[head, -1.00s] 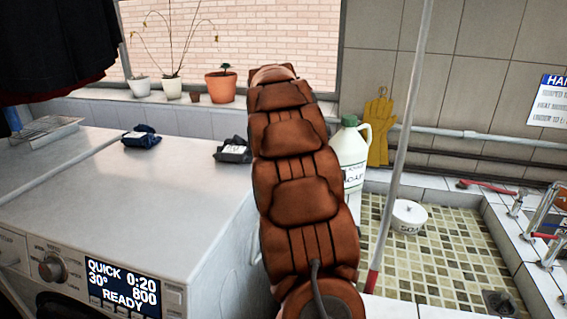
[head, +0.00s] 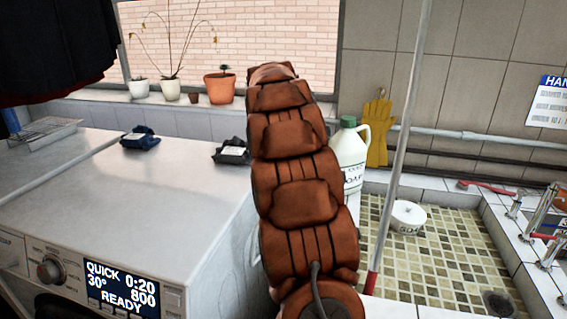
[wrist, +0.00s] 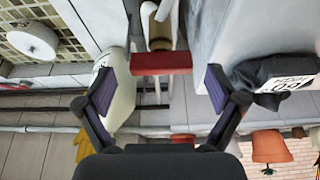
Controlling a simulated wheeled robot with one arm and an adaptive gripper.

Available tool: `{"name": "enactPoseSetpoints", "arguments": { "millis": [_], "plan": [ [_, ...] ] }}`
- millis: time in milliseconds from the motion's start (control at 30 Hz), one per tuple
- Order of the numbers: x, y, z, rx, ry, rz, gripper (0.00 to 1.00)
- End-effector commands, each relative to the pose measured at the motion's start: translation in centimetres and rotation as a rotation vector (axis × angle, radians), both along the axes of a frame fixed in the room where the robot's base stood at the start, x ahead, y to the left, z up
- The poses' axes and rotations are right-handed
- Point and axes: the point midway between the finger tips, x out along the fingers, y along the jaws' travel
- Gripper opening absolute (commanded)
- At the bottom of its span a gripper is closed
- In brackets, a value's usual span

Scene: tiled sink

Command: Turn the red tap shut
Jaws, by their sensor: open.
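In the wrist view, a red bar-shaped handle (wrist: 160,62), which looks like the red tap, sits crosswise in the gap between a white appliance and the sink. A brassy fitting (wrist: 160,35) shows just above it in the picture. My gripper (wrist: 160,80) is open, with one dark finger on each side of the handle and clear space between each finger and its ends. I cannot tell how far in depth the handle is from the fingertips. In the head view my arm hides both the gripper and this handle.
A white soap bottle (head: 348,155) stands close beside the gripper on the sink side. A black packet (head: 232,151) lies on the washing machine (head: 190,200) on the other side. A grey pole (head: 400,150) rises before the tiled sink (head: 430,255), which holds a white tub (head: 408,217).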

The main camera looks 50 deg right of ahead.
Motion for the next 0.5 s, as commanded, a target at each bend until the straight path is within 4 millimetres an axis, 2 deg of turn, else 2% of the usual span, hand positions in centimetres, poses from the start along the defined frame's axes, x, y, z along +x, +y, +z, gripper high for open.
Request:
{"name": "enactPoseSetpoints", "arguments": {
  "millis": [500],
  "plan": [
    [-1.6,3.1,8.5,-0.003,-0.002,0.001,0.94]
  ]
}}
